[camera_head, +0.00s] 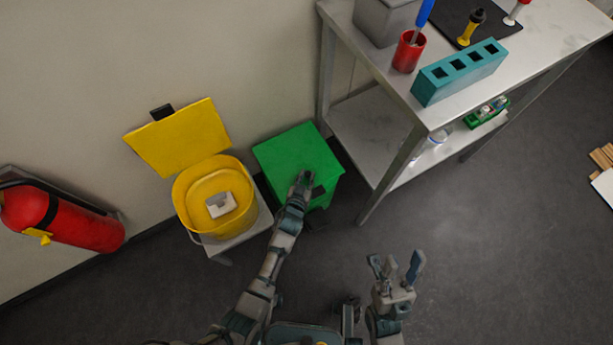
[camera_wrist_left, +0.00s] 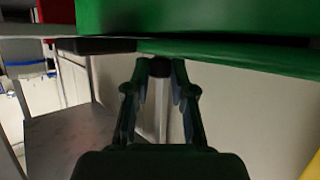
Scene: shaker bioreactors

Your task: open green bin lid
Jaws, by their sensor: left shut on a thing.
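The green bin (camera_head: 320,200) stands on the floor against the wall, and its flat green lid (camera_head: 292,148) covers the top. I cannot tell whether the lid is slightly raised. My left gripper (camera_head: 303,180) is at the lid's front edge, shut on that edge. In the left wrist view the left fingertips (camera_wrist_left: 160,68) are close together just under the green lid (camera_wrist_left: 240,58), with a dark tab (camera_wrist_left: 95,45) beside them. The exact contact is hidden. My right gripper (camera_head: 397,268) is open and empty above the floor, well right of the bin.
A yellow bin (camera_head: 187,207) with its lid (camera_head: 180,138) up stands close left of the green bin. A metal table (camera_head: 480,85) with a lower shelf stands close to its right. A red extinguisher (camera_head: 70,220) hangs at the far left. The floor in front is clear.

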